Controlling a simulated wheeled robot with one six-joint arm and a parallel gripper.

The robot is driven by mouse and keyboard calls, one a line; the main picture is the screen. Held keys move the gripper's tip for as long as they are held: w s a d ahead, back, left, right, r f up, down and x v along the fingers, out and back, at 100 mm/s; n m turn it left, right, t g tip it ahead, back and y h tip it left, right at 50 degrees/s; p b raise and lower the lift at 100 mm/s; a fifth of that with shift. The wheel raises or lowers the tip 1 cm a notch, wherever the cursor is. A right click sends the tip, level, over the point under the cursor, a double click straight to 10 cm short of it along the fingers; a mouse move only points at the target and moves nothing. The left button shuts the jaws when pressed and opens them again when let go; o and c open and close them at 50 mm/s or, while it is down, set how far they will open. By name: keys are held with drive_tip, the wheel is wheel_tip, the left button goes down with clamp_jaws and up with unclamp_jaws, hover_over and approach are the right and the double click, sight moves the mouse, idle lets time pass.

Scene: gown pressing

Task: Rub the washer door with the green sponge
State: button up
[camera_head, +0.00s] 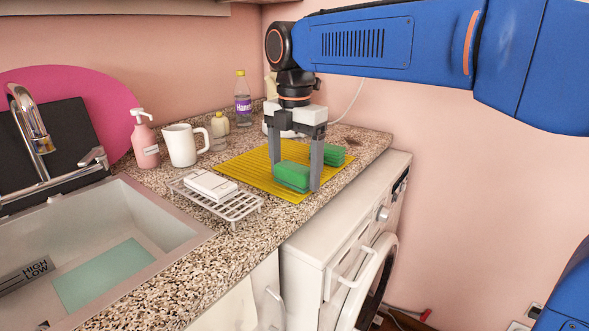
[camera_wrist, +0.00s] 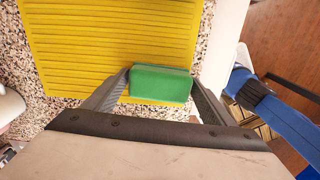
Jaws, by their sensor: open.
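A green sponge (camera_head: 291,177) lies on the yellow ribbed mat (camera_head: 246,167) on the counter. My gripper (camera_head: 296,174) is open and points down, with one finger on either side of this sponge. In the wrist view the sponge (camera_wrist: 160,84) sits between the two fingertips (camera_wrist: 161,78); I cannot tell whether they touch it. A second green block (camera_head: 335,155), like another sponge, lies farther back, partly behind a finger. The white washer door (camera_head: 368,284), round with a dark inside, stands ajar below the counter, on the front of the washing machine (camera_head: 308,264).
A white wire rack (camera_head: 236,208) holding a white bar (camera_head: 210,185) is left of the mat. A white mug (camera_head: 180,146), pink soap bottle (camera_head: 144,139) and purple-labelled bottle (camera_head: 242,99) stand behind. The sink (camera_head: 165,245) is at left. A pink wall closes the back.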

sight(294, 166)
drive_tip(key=shift+r, duration=0.2)
drive_tip(key=shift+r, duration=0.65)
drive_tip(key=c, duration=0.9)
drive_tip(key=shift+r, duration=3)
